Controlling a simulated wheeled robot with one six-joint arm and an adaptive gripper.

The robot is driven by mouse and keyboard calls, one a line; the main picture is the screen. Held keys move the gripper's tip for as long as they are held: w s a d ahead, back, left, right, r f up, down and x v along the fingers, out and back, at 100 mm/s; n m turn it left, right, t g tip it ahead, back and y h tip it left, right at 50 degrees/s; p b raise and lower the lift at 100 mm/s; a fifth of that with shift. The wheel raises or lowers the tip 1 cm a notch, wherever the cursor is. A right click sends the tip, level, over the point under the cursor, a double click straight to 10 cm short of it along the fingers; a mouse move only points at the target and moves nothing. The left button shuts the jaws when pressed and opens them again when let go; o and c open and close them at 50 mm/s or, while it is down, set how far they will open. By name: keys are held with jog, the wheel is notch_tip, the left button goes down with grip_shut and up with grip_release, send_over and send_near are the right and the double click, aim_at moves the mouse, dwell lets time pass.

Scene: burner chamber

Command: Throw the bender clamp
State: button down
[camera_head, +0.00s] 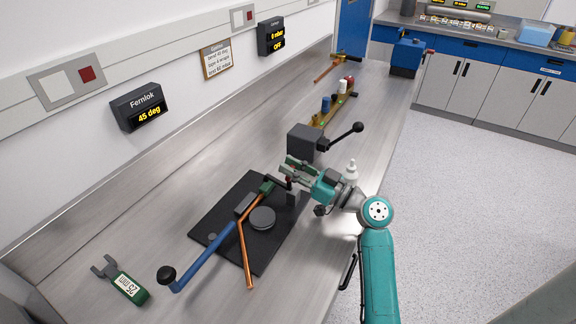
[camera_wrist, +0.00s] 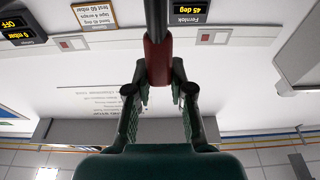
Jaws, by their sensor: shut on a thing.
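The tube bender stands on a black mat (camera_head: 205,222), with a round grey former (camera_head: 262,218) and a long blue lever (camera_head: 205,257) ending in a black knob (camera_head: 167,275). A bent copper tube (camera_head: 245,255) runs through it. A dark clamp handle (camera_head: 276,180) with a red grip sits at the bender's far end. My gripper (camera_head: 288,173) reaches it from the right, its fingers around the grip. In the wrist view the red grip (camera_wrist: 158,62) is between the fingertips (camera_wrist: 158,88) of my gripper, shut on it. Part of the grip is hidden by the fingers.
A Fernlok display (camera_head: 138,107) on the wall reads 45 deg. A grey block with a black-knobbed lever (camera_head: 340,137), a white bottle (camera_head: 351,170) and a fittings rack (camera_head: 325,115) stand beyond my gripper.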

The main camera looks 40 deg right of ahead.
jog(key=shift+s+d, duration=0.1)
jog(key=shift+s, duration=0.1)
jog(key=c, duration=1)
grip_release()
jog(key=r+v, duration=0.2)
jog(key=v, duration=1.1)
jog(key=shift+s+r, duration=0.25)
